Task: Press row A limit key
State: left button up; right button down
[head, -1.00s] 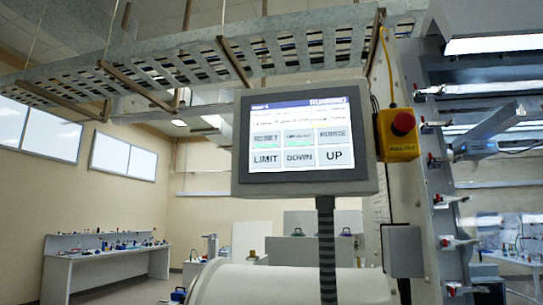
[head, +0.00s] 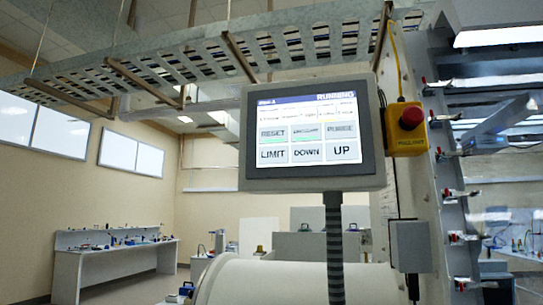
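A touch panel (head: 311,178) in a dark grey frame stands on a ribbed post (head: 335,250) at the middle of the head view. Its screen is lit, with "RUNNING" in the blue top bar and a small row label at the left that looks like "ROW A". The LIMIT key (head: 273,154) is at the bottom left of two rows of keys. The DOWN key (head: 307,152) and UP key (head: 345,149) are to its right, and the RESET key (head: 272,134) is above it. Neither of my grippers shows in the view.
A yellow box with a red emergency button (head: 411,117) is right of the panel. A white cylinder (head: 265,282) is below. A bench (head: 110,260) stands at the back left, and a cable tray (head: 190,72) runs overhead.

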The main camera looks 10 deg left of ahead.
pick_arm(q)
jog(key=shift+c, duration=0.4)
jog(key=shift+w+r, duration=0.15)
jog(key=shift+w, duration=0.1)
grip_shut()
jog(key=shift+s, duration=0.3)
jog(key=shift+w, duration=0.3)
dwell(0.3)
